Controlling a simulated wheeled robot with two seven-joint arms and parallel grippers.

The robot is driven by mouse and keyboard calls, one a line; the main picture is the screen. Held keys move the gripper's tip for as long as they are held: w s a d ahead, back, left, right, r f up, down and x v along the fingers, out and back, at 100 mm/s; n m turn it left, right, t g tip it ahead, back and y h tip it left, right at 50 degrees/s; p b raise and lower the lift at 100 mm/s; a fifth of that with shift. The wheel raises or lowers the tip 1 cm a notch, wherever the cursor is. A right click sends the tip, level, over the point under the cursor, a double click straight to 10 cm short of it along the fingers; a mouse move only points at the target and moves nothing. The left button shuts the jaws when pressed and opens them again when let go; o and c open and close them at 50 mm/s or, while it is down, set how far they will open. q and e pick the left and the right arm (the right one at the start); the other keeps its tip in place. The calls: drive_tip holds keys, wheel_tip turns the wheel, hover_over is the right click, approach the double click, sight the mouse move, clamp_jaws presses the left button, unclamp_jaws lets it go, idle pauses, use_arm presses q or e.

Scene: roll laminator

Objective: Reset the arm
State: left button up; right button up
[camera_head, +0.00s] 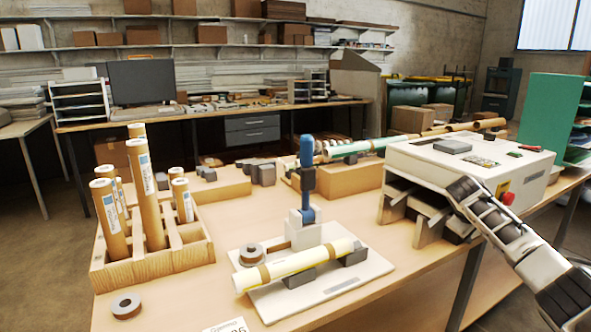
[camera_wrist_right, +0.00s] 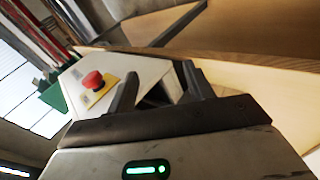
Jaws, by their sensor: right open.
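My right arm comes in from the lower right in the head view. Its gripper (camera_head: 463,188) is beside the near side of the white laminator (camera_head: 520,172); its fingers are hard to make out there. In the right wrist view the two dark fingers of this gripper (camera_wrist_right: 160,88) stand apart with nothing held between them. Beyond them show the laminator's pale panel and a red button (camera_wrist_right: 93,81) on a yellow plate. I cannot tell whether the fingers touch the laminator. My left gripper is not in view.
A wooden rack (camera_head: 190,255) with upright cardboard tubes stands at the left of the table. A white base (camera_head: 345,283) holds a pale roll with a blue-handled tool (camera_head: 307,165) behind it. A tape roll (camera_head: 126,304) lies near the front.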

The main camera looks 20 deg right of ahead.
drive_tip(key=s+a+f+n+t+y, duration=0.25)
drive_tip(key=a+f+n, duration=0.25)
drive_tip(key=a+f, duration=0.55)
drive_tip(key=s+a+f+n+t+y, duration=0.2)
drive_tip(key=s+a+f+n+t, duration=0.25)
drive_tip(key=a+f, duration=0.55)
drive_tip(key=s+a+f+n+y, duration=0.1)
drive_tip(key=s+a+y, duration=0.2)
drive_tip(key=s+a, duration=0.4)
drive_tip(key=s+a+f+n+y, duration=0.1)
drive_tip(key=s+a+y, duration=0.25)
drive_tip(key=a, duration=0.55)
drive_tip(key=s+a+f+m+t, duration=0.1)
drive_tip(key=a+m, duration=0.7)
drive_tip(key=a, duration=1)
drive_tip(key=shift+s+f, duration=0.2)
drive_tip(key=shift+f, duration=0.15)
